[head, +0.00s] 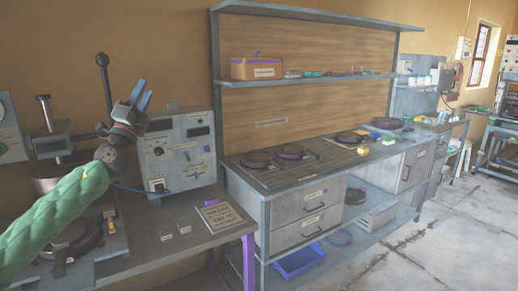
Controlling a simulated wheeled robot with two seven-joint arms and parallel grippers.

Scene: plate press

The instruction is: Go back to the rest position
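My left arm comes in from the left in a green padded sleeve. Its dark gripper with blue fingers (143,95) is raised above the left bench, in front of the grey control box (180,148). The fingers point up and to the right, with nothing visible between them. They are small and seen at an angle, so I cannot tell how far apart they are. The plate press (55,140), with its upright posts, stands at the left, partly hidden behind my arm. My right gripper is not in view.
A labelled sign (221,216) and small blocks lie on the left bench (190,246). The middle workbench (330,158) carries dark round plates and a yellow sponge (389,141). A shelf above holds a brown box (257,68). A blue bin (299,261) sits low.

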